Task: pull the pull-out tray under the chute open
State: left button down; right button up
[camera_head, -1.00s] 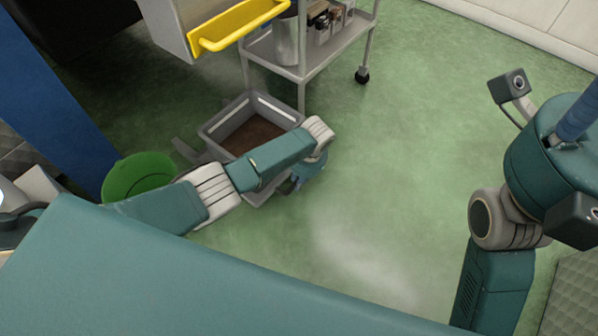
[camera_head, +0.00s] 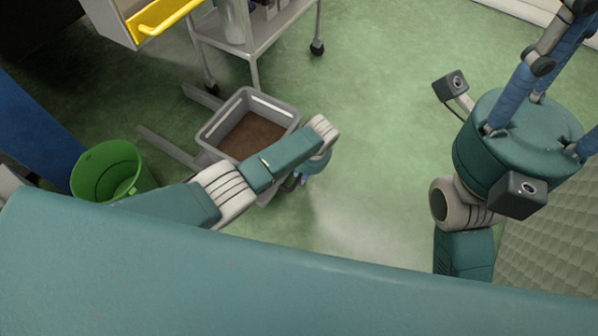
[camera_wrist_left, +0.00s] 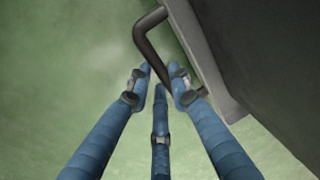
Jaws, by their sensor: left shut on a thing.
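The pull-out tray (camera_head: 207,130) is a grey rectangular bin with brown material inside, low over the floor left of centre in the head view. Two grey rails (camera_head: 165,146) extend from it to the upper left. My left forearm covers its near right corner. My left gripper (camera_head: 292,182) is mostly hidden there, at the tray's front. In the left wrist view, the blue fingers of my left gripper (camera_wrist_left: 160,85) are closed around the dark bent handle (camera_wrist_left: 143,38) on the tray's grey front. My right gripper (camera_head: 560,60) is raised at the upper right, its fingertips partly cut off.
A green bucket (camera_head: 108,172) stands left of the tray, near a blue post (camera_head: 38,130). A wheeled grey cart (camera_head: 262,38) stands behind the tray. A grey box with a yellow front (camera_head: 160,17) is at the top left. Green floor is clear right of the tray.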

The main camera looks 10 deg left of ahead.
pick_arm(q)
jog(key=c, duration=1.6)
grip_release()
jog(key=shift+o, duration=0.2)
jog(key=shift+r, duration=0.1)
notch_tip(320, 180, up, 12)
jog(key=d, duration=0.2)
jog(key=shift+s+f, duration=0.2)
jog(key=shift+s, duration=0.2)
jog(key=shift+d, duration=0.1)
